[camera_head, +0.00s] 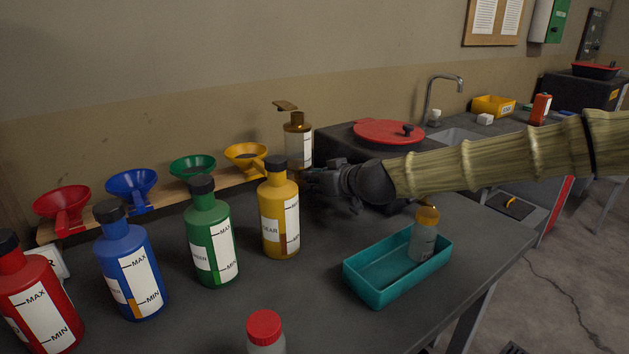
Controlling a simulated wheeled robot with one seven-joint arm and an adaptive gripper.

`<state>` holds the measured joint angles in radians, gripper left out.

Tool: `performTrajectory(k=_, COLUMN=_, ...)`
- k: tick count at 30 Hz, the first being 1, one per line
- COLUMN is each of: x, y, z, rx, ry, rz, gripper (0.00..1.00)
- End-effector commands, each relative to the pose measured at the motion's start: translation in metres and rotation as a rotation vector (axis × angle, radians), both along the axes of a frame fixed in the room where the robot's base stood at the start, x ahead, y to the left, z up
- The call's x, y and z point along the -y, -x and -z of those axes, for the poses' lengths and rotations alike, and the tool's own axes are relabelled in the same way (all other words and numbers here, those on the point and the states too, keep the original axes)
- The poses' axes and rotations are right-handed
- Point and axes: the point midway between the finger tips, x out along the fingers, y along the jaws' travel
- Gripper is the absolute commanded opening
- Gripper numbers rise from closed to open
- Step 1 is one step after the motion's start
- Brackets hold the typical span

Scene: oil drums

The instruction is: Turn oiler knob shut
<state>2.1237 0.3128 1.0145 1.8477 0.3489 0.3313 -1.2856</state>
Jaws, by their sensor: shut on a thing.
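The oiler seems to be the amber container (299,140) with a white label, standing upright behind the yellow bottle. My gripper (314,184) is at its lower end, just right of the yellow bottle. Its dark fingers are shut and point left. They cover the knob, so its shape and turn angle cannot be seen. My arm reaches in from the right.
The yellow bottle (279,210) is very close to my fingers. Green (210,235), blue (128,262) and red (38,305) bottles stand left of it. Funnels line the wall. A teal tray (372,290) holding a small bottle (423,240) lies below my arm.

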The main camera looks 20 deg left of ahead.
Motion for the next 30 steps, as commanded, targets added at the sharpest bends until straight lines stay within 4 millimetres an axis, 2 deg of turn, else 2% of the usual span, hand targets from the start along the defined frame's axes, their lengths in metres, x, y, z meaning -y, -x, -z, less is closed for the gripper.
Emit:
performTrajectory(k=15, x=0.0025, y=-0.0035, z=0.0003, rx=-0.257, ry=-0.201, rz=0.001, gripper=0.0)
performTrajectory(k=27, x=0.0028, y=-0.0038, z=-0.0005, rx=-0.276, ry=-0.217, rz=0.001, gripper=0.0)
performTrajectory(k=28, x=0.0028, y=-0.0039, z=-0.0005, rx=-0.276, ry=-0.216, rz=0.002, gripper=0.23)
performTrajectory(k=30, x=0.0028, y=-0.0038, z=-0.0005, rx=-0.276, ry=-0.217, rz=0.001, gripper=0.36)
